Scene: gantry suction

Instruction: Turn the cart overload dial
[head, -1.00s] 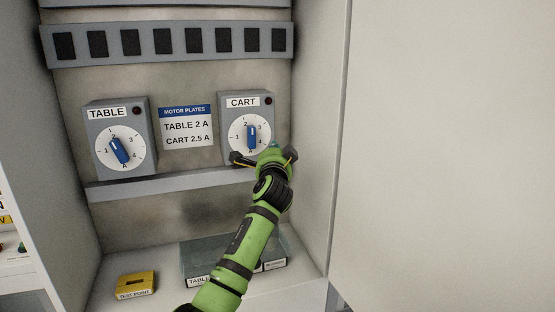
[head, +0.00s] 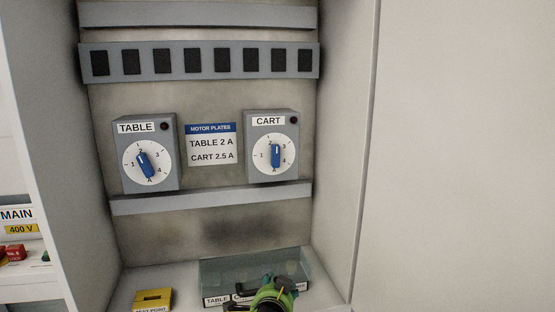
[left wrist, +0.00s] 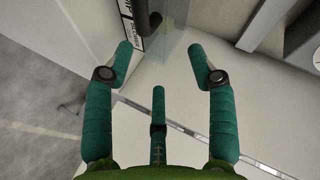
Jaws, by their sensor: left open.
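The cart overload unit (head: 273,187), a grey box labelled CART, is mounted at the back right of the cabinet. Its white dial has a blue knob (head: 276,155) standing about vertical, its upper end near the 2. Nothing touches the dial. My left gripper (head: 268,284) is low at the bottom of the head view, in front of the clear box and well below the dial. In the left wrist view its teal fingers (left wrist: 163,62) are spread apart with nothing between them. My right gripper is not in view.
The TABLE unit (head: 149,187) is to the left, with a motor plates sign (head: 210,144) between. A ledge (head: 210,198) runs below. A clear labelled box (head: 230,272) and a yellow test point block (head: 153,298) stand on the cabinet floor. Side walls flank the space.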

